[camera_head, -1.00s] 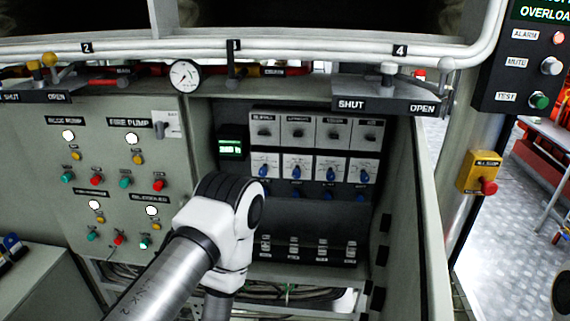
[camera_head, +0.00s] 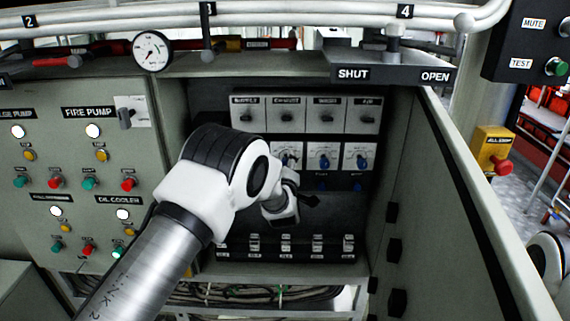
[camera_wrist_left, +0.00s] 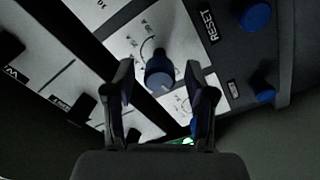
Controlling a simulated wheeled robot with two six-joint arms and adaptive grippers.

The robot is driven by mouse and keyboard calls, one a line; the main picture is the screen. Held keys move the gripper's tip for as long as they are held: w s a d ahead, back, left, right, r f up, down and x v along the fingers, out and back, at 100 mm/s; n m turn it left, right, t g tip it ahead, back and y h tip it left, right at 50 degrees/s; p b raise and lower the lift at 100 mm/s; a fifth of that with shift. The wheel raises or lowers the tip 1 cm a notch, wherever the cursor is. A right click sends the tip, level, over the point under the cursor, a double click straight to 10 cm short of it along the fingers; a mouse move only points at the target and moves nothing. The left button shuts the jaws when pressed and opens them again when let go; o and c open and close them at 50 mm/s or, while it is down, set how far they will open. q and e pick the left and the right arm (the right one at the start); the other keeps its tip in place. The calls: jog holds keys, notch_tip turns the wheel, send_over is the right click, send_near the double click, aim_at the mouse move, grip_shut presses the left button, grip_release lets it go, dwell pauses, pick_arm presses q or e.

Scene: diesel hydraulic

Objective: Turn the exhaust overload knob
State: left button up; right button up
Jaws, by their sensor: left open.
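The exhaust column is the second from the left on the recessed panel, under the label EXHAUST. Its blue overload knob (camera_head: 289,160) sits on a white plate, partly hidden by my left arm. My left gripper (camera_head: 308,201) is below and slightly right of it in the head view. In the left wrist view the open fingers (camera_wrist_left: 162,82) stand either side of a blue knob (camera_wrist_left: 158,72) on a white dial plate, with no visible contact. My right gripper is not in view.
Other blue knobs (camera_head: 324,161) lie to the right, with black switches (camera_head: 327,115) above. The green display is hidden by my arm in the head view. An open cabinet door (camera_head: 450,200) bounds the right side. A RESET label (camera_wrist_left: 208,25) lies beside the knob.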

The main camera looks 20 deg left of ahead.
pick_arm(q)
jog(key=shift+w, duration=0.15)
grip_shut()
